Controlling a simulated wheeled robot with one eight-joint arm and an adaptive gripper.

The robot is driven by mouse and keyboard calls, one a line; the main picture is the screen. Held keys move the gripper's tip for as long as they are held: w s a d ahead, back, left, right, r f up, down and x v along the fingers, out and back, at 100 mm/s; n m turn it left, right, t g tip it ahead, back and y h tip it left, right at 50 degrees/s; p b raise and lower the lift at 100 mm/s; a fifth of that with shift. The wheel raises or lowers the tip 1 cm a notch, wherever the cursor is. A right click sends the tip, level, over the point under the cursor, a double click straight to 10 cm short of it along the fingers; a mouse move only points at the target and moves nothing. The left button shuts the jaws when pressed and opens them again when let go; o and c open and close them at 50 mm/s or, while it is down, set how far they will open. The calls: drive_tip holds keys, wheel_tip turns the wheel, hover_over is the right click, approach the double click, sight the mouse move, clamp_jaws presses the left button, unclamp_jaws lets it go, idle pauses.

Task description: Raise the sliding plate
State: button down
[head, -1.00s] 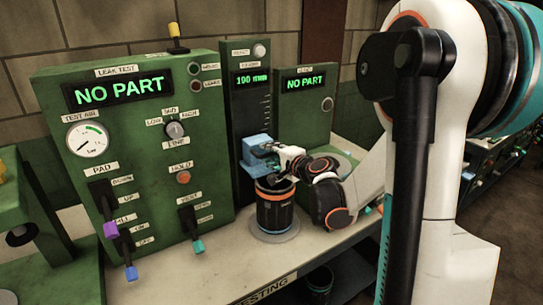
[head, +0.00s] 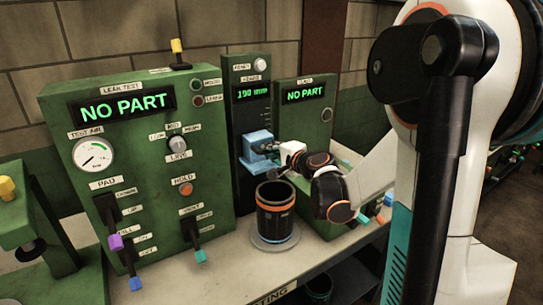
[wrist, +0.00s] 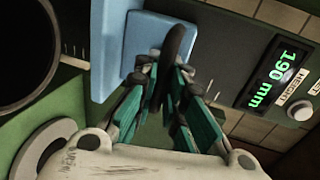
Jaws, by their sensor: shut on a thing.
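The light blue sliding plate (head: 257,139) sits on the front of the dark height gauge column (head: 252,110), above a black sleeve with orange bands (head: 275,215). In the wrist view the plate (wrist: 112,60) carries a dark knob (wrist: 178,45). My gripper (wrist: 165,85) has its teal fingers shut around that knob. In the head view my gripper (head: 278,147) is at the plate's right side, its fingertips small and partly hidden. The gauge display (wrist: 272,80) reads 190 mm.
The sleeve stands upright on a round grey base (head: 275,241) below the plate, with clear space between them. A green leak test panel (head: 140,160) with levers stands left. Another green cabinet (head: 305,125) stands behind my wrist, to the right. Both screens read NO PART.

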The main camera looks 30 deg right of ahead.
wheel_tip(320, 180, up, 9)
drive_tip(key=p, duration=0.4)
drive_tip(key=shift+r+p, duration=0.15)
drive_tip(key=shift+p, duration=0.25)
drive_tip(key=shift+r, duration=0.15)
drive_tip(key=shift+w+d, duration=0.1)
drive_tip(key=c, duration=1.9)
unclamp_jaws()
drive_tip(key=shift+r, duration=0.1)
drive_tip(key=shift+o, duration=1.2)
drive_tip(key=shift+s, duration=0.25)
drive_tip(key=shift+w, duration=0.15)
drive_tip(key=v, duration=0.7)
drive_tip(key=shift+s, duration=0.3)
